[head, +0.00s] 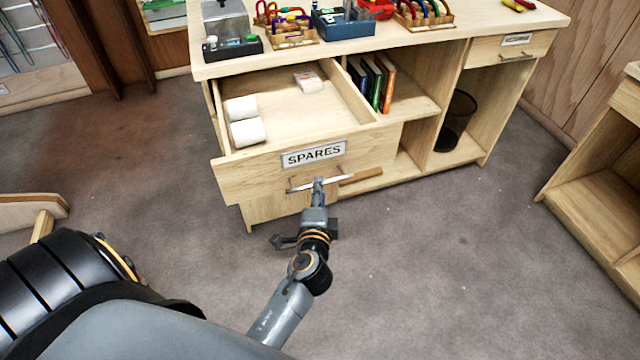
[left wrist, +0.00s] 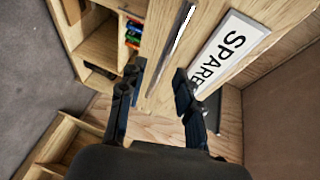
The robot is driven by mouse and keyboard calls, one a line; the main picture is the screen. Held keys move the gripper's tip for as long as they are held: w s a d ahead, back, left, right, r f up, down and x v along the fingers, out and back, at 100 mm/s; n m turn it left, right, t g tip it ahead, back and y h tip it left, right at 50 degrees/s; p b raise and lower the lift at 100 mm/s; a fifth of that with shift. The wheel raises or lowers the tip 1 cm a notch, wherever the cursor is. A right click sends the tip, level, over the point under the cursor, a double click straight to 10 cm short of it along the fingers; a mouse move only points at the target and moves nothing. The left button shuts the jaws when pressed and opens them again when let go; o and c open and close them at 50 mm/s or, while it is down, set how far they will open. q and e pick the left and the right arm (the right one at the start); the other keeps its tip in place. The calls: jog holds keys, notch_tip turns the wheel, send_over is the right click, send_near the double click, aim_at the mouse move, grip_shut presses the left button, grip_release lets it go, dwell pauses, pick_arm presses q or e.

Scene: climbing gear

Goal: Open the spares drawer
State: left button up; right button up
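The spares drawer (head: 240,180), with a white "SPARES" label (head: 314,154), is pulled well out of the wooden workbench. Its inside shows from above. My left gripper (head: 318,183) is at the metal bar handle (head: 300,187) on the drawer front. In the left wrist view my left gripper (left wrist: 158,75) has its two dark fingers apart, with the bar handle (left wrist: 172,45) running in line with the gap between them. I cannot tell whether a finger touches it. The label (left wrist: 228,55) shows beside the right finger. My right gripper is not in view.
The drawer holds two white rolls (head: 246,122) and a small box (head: 308,81). Trays of climbing gear (head: 290,40) stand on the bench top (head: 480,20). Books (head: 372,82) and a dark bin (head: 457,120) fill open shelves. Grey floor (head: 440,260) is clear in front.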

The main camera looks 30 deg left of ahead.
pick_arm(q)
jog(key=v, duration=0.4)
jog(key=shift+w, duration=0.1)
dwell(0.3)
jog(key=s+d+f+n+g+h+p, duration=0.15)
jog(key=s+f, duration=0.25)
jog(key=f, duration=0.6)
jog(key=s+d+f+g+h, duration=0.3)
jog(key=s+f, duration=0.1)
jog(key=f, duration=0.6)
jog(key=s+d+f+n+g+h, duration=0.1)
jog(key=s+d+f+g+h, duration=0.2)
jog(key=f, duration=0.7)
jog(key=s+a+f+n+g, duration=0.1)
jog(key=s+f+n, duration=0.1)
jog(key=s+f, duration=0.3)
jog(key=s+a+f+n+g+p, duration=0.1)
jog(key=s+f, duration=0.4)
jog(key=s, duration=0.8)
jog(key=s+a+f+n+g, duration=0.3)
jog(key=s+f+n, duration=0.1)
jog(key=s, duration=0.5)
jog(key=shift+s+a+f, duration=0.25)
jog(key=shift+s+f, duration=0.1)
jog(key=shift+f, duration=0.1)
